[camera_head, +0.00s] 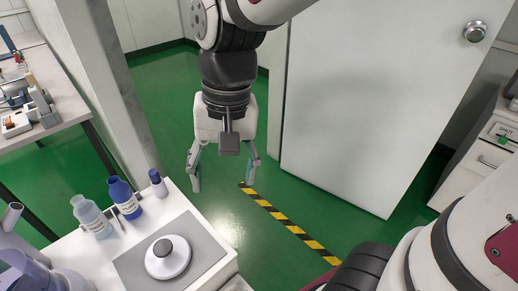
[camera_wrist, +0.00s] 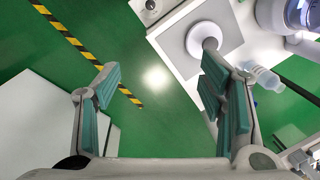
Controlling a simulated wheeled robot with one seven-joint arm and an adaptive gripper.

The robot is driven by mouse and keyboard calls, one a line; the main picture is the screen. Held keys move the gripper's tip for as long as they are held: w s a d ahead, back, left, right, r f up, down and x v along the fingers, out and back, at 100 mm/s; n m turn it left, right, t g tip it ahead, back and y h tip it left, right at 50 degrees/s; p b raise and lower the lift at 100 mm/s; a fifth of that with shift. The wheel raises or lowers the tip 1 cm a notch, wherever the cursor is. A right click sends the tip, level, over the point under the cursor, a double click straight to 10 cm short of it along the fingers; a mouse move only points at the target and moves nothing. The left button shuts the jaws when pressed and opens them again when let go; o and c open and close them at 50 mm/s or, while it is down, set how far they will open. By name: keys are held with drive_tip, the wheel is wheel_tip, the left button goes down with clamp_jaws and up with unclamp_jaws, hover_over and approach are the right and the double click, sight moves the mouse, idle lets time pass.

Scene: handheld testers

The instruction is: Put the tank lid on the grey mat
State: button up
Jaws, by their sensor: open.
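A round white lid with a dark grey knob (camera_head: 168,256), which looks like the tank lid, sits knob up on the grey mat (camera_head: 203,240) on the white bench top. In the wrist view the lid (camera_wrist: 199,40) and the mat (camera_wrist: 229,38) show at the upper right. My gripper (camera_head: 224,178) is open and empty, hanging over the green floor beyond the bench's edge, apart from the lid. In the wrist view its spread fingers (camera_wrist: 160,80) have only floor between them.
A pale bottle (camera_head: 91,217), a blue bottle (camera_head: 124,198) and a small dark-capped bottle (camera_head: 158,184) stand behind the mat. A pale vessel (camera_head: 35,273) is at the lower left. A white door (camera_head: 350,110) stands behind my arm. The floor around my gripper is clear.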

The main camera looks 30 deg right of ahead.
drive_tip(key=s+d+r+n, duration=0.1)
drive_tip(key=s+d+n, duration=0.1)
drive_tip(key=s+d, duration=0.2)
drive_tip(key=s+d+r+n+h, duration=0.1)
drive_tip(key=s+d, duration=0.3)
drive_tip(key=s, duration=0.7)
drive_tip(key=shift+s+r+n+t+h, duration=0.2)
drive_tip(key=shift+r+n+t+h, duration=0.1)
drive_tip(key=shift+r+n+t, duration=0.15)
wheel_tip(320, 180, up, 20)
drive_tip(key=t+p, duration=0.3)
drive_tip(key=p, duration=1.5)
drive_tip(key=shift+a, duration=0.2)
drive_tip(key=shift+a, duration=0.1)
